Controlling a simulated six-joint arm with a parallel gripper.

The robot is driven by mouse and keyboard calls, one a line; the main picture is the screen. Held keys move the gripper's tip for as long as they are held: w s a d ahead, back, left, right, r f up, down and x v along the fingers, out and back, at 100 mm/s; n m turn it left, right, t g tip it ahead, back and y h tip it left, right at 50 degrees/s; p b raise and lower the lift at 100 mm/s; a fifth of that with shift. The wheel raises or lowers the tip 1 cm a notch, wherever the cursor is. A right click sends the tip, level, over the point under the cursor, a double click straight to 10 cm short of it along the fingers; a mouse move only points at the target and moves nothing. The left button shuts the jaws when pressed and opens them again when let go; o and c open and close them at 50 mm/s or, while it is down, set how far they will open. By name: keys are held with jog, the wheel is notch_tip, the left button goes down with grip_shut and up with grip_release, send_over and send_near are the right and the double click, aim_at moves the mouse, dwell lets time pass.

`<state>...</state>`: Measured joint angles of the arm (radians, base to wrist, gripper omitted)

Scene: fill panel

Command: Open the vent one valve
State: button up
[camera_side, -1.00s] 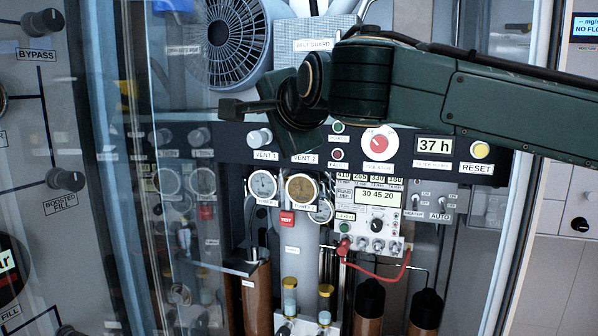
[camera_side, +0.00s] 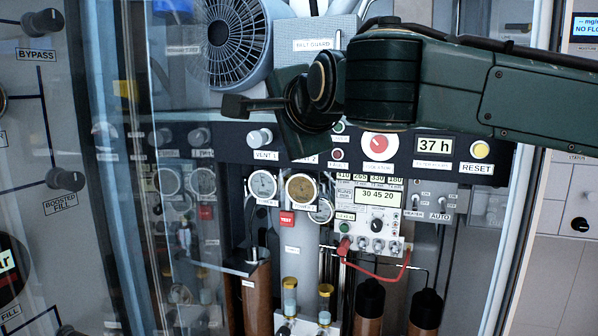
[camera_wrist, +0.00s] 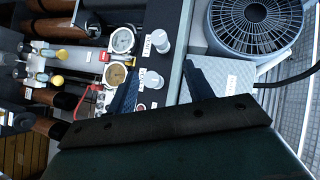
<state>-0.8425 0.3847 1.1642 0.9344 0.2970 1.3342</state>
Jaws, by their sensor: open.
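The vent one valve is a pale round knob (camera_side: 260,138) above its VENT 1 label on the dark panel strip. In the wrist view the knob (camera_wrist: 160,42) lies just beyond the fingertips, apart from them. My gripper (camera_side: 237,107) is open and empty, in front of the panel, above and left of the knob in the side view. One finger hides the other there. In the wrist view my gripper (camera_wrist: 160,70) has its two dark fingers spread. The vent two knob (camera_wrist: 153,79) shows between them; in the side view my gripper hides it.
A round fan grille (camera_side: 235,40) and a belt guard box (camera_side: 325,38) are above the strip. Gauges (camera_side: 302,188) and a red test button (camera_side: 287,218) are below. A red round button (camera_side: 380,142) is to the right. A glass door (camera_side: 120,200) stands at left.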

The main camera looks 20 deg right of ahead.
jog(key=w+d+f+m+t+h, duration=0.2)
jog(key=w+f+m+t+h, duration=0.1)
jog(key=f+m, duration=0.25)
jog(key=m+t+y, duration=0.2)
jog(key=t+y, duration=0.2)
jog(key=t, duration=0.1)
send_near(259, 143)
jog(key=v, duration=0.2)
jog(key=shift+w+a+f, duration=0.1)
jog(key=shift+a+f, duration=0.05)
jog(key=shift+w, duration=0.15)
jog(key=shift+x, duration=6.75)
jog(key=c, duration=1)
